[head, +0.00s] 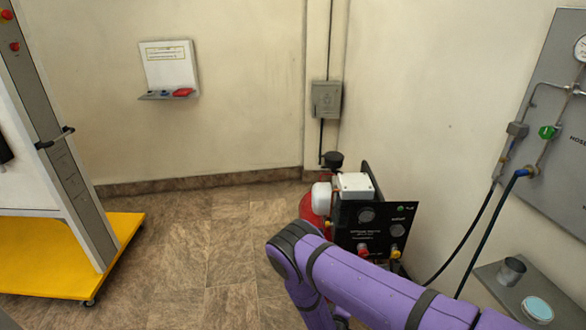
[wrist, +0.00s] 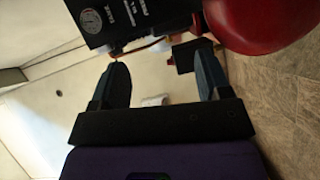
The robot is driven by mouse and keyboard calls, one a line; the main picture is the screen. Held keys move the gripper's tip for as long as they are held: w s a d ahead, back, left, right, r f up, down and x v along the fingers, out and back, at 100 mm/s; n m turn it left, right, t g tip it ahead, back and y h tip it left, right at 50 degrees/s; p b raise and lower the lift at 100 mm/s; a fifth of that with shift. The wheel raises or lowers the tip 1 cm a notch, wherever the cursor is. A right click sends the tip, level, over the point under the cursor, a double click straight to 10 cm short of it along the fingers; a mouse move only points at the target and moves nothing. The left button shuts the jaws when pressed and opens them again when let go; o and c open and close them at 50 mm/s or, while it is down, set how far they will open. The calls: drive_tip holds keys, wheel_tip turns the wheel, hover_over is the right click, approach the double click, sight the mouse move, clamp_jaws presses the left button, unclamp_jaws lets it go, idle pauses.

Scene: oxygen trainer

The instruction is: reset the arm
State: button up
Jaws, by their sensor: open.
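My purple arm (head: 375,290) reaches in from the lower right in the head view and bends in front of a black machine panel (head: 375,228). My gripper does not show in the head view. In the wrist view my gripper (wrist: 160,62) has its two dark fingers spread apart. Nothing is held between them; pale wall and a small dark block show in and beyond the gap. The same black panel (wrist: 118,20) and a red rounded tank (wrist: 260,22) appear beyond the fingertips, in a rotated view. Whether a fingertip touches anything is unclear.
A wall board (head: 570,120) with pipes, a green valve (head: 548,132) and hoses is at right, above a small shelf (head: 490,272) holding a metal cup (head: 511,270). A yellow-based stand (head: 60,260) is at left. The floor between is clear.

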drive_tip(key=w+a+r+m+g+y, duration=0.25)
drive_tip(key=w+r, duration=0.45)
drive_tip(key=r, duration=0.4)
drive_tip(key=w+a+r+m+g+y, duration=0.15)
drive_tip(key=w+a+r+m, duration=0.35)
drive_tip(key=r, duration=0.6)
drive_tip(key=d+r+m+g+y, duration=0.1)
drive_tip(key=d+r+g+y, duration=0.2)
drive_tip(key=r, duration=2.1)
drive_tip(key=s+d+r+m+g+y, duration=0.1)
drive_tip(key=s+d+r, duration=0.3)
drive_tip(key=s+r, duration=0.45)
drive_tip(key=s+d+r+y, duration=0.1)
drive_tip(key=s+d+r, duration=0.4)
drive_tip(key=s+r, duration=0.4)
drive_tip(key=s+d+r, duration=0.2)
drive_tip(key=s, duration=0.6)
drive_tip(key=s+d+r+m+g+h, duration=0.1)
drive_tip(key=s+d+r, duration=0.1)
drive_tip(key=s, duration=0.6)
drive_tip(key=s+d+r+m+g+h, duration=0.1)
drive_tip(key=s+d+r, duration=0.1)
drive_tip(key=s, duration=0.6)
drive_tip(key=shift+d, duration=0.9)
